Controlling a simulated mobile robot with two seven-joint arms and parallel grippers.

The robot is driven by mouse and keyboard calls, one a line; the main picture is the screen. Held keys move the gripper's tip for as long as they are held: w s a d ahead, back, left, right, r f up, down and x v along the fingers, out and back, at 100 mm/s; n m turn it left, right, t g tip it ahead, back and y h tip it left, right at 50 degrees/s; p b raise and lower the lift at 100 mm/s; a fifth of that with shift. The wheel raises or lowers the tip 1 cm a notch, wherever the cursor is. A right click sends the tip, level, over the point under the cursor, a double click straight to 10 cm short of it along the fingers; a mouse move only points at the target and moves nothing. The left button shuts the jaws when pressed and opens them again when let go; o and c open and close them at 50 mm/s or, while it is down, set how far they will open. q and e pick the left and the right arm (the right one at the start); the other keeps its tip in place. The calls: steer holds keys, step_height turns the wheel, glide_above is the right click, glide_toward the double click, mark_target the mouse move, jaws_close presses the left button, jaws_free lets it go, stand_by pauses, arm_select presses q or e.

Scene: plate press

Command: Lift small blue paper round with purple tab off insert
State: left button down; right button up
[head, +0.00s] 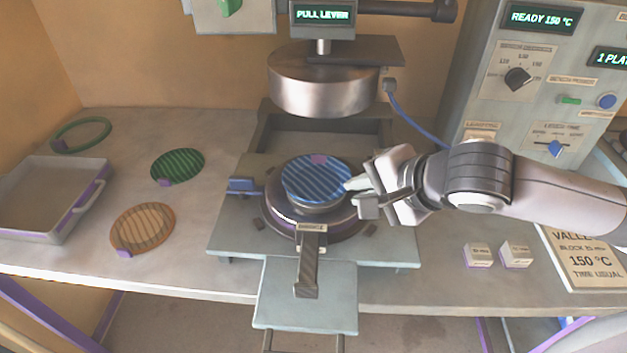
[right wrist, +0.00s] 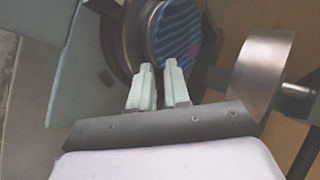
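The small blue striped paper round (head: 312,181) lies on the metal insert (head: 310,208) in the middle of the press. My right gripper (head: 357,195) is at the right edge of the round and insert. Its fingers (right wrist: 160,68) are a little apart, with nothing seen held between them. My left gripper is out of view.
The metal press head (head: 324,92) hangs above and behind the insert. A green round (head: 178,166), an orange round (head: 143,228), a green ring (head: 81,135) and a grey tray (head: 50,200) lie left. Two small white blocks and a control panel (head: 535,90) stand right.

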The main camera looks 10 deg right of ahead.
mark_target(344, 206)
steer(key=x, duration=0.5)
steer(key=shift+d+f, duration=0.1)
steer(key=shift+s+f, duration=0.1)
jaws_close()
